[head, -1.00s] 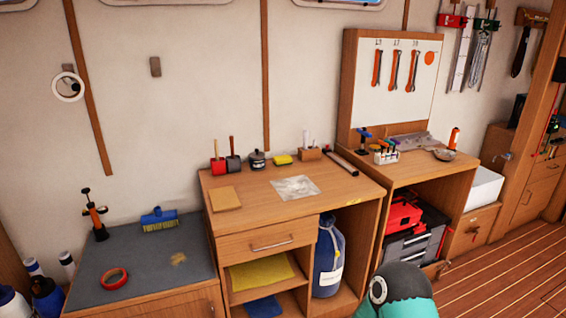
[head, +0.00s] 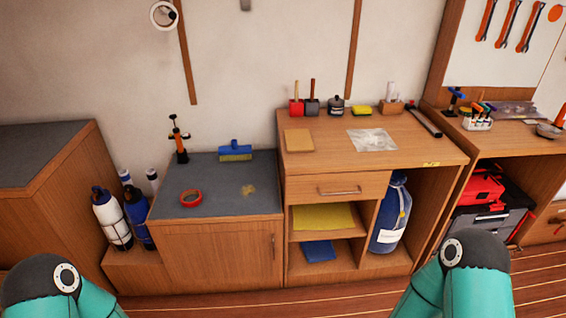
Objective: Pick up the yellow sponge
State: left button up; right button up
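A small yellow sponge (head: 361,111) with a darker edge lies near the back of the wooden cabinet top (head: 425,151), against the wall. It sits between a dark lidded pot (head: 336,105) and a small wooden block holder (head: 391,107). My two teal arms show at the bottom left and bottom right of the head view, well short of the cabinet top. Neither gripper shows in the view.
A tan sheet (head: 299,140) and a clear plastic bag (head: 372,140) lie on the cabinet top in front of the sponge. A dark tube (head: 424,121) lies to the right. Wooden floor is in front.

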aim_at(362, 110)
jog(key=u, duration=0.15)
jog(key=i, duration=0.2)
jog(key=u, duration=2.85)
jog(key=k, duration=2.75)
jog(key=z, duration=0.75)
